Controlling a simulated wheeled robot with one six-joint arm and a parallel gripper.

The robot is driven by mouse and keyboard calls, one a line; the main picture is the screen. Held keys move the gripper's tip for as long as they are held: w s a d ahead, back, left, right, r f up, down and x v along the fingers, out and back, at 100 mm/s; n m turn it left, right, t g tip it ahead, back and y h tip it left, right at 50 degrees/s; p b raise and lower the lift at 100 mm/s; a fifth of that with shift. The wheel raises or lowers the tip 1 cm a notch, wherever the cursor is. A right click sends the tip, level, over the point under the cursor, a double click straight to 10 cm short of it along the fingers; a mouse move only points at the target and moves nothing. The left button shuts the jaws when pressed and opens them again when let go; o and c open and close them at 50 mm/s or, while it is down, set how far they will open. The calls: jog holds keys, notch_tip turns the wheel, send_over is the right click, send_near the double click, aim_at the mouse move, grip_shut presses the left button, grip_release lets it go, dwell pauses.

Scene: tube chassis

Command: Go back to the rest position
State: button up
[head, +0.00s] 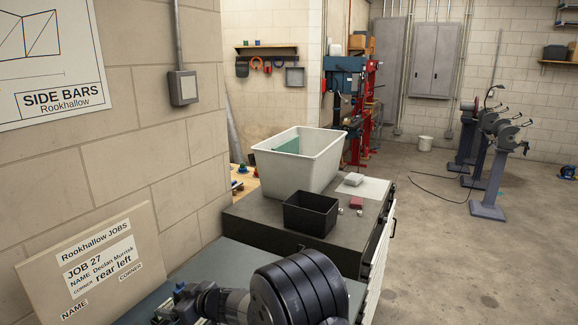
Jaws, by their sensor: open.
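My arm crosses the bottom of the head view, with a large dark ribbed joint in front. It runs left to a darker, narrower end, where my gripper (182,298) shows small and partly cut off by the lower edge. My gripper is open, low over the grey-blue bench top at the lower left. Its fingers are hard to make out, and I see nothing held in it.
A pale tub (300,165) and an open black box (311,213) stand on the dark cabinet top (250,217). A red block (357,203) lies beside the box. A job board (100,265) leans at left. The concrete floor at right is largely clear.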

aim_at(163, 305)
jog(key=p+x, duration=0.2)
jog(key=x, duration=0.5)
jog(key=shift+w+a, duration=0.1)
jog(key=shift+a, duration=0.05)
jog(key=shift+w+a+p, duration=0.2)
jog(key=shift+a+p, duration=0.25)
jog(key=shift+p, duration=0.2)
jog(key=shift+w+a+f+b, duration=0.25)
jog(key=shift+a+f, duration=0.15)
jog(key=shift+f, duration=0.2)
jog(key=shift+w+a+f+b, duration=0.1)
jog(key=shift+a+f+b, duration=0.15)
jog(key=shift+a+f, duration=0.25)
jog(key=shift+w+a, duration=0.1)
jog(key=shift+w, duration=0.05)
jog(key=shift+d+r+b, duration=0.3)
jog(key=shift+d+b, duration=0.05)
jog(key=shift+b, duration=0.4)
jog(key=shift+a+r+p, duration=0.1)
jog(key=shift+r+p, duration=0.2)
jog(key=shift+r, duration=0.1)
